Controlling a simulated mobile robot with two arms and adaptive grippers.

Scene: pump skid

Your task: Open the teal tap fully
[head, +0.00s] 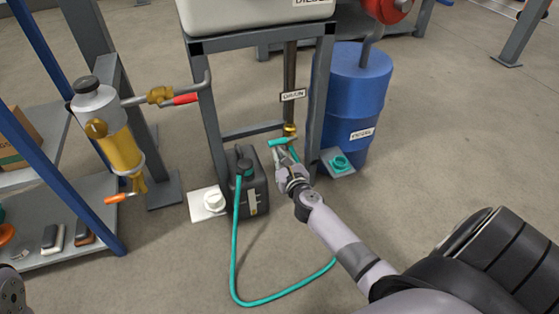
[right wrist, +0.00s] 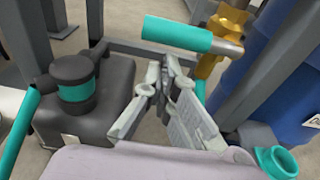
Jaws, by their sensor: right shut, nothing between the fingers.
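The teal tap has a teal lever handle (head: 281,141) on a brass valve body (head: 290,130), under a label on the pipe. In the right wrist view the handle (right wrist: 178,34) lies crosswise at the top, pointing left from the brass body (right wrist: 222,38). My right gripper (head: 277,152) is shut and empty just below the handle. In the right wrist view its fingertips (right wrist: 165,68) are together, close under the handle; I cannot tell whether they touch it.
A black canister (head: 246,180) with a teal hose (head: 233,250) stands left of the tap. The frame's grey legs (head: 321,90) flank the tap. A blue drum (head: 356,95) and a teal-capped plate (head: 340,162) are at right. A yellow filter (head: 118,150) is at left.

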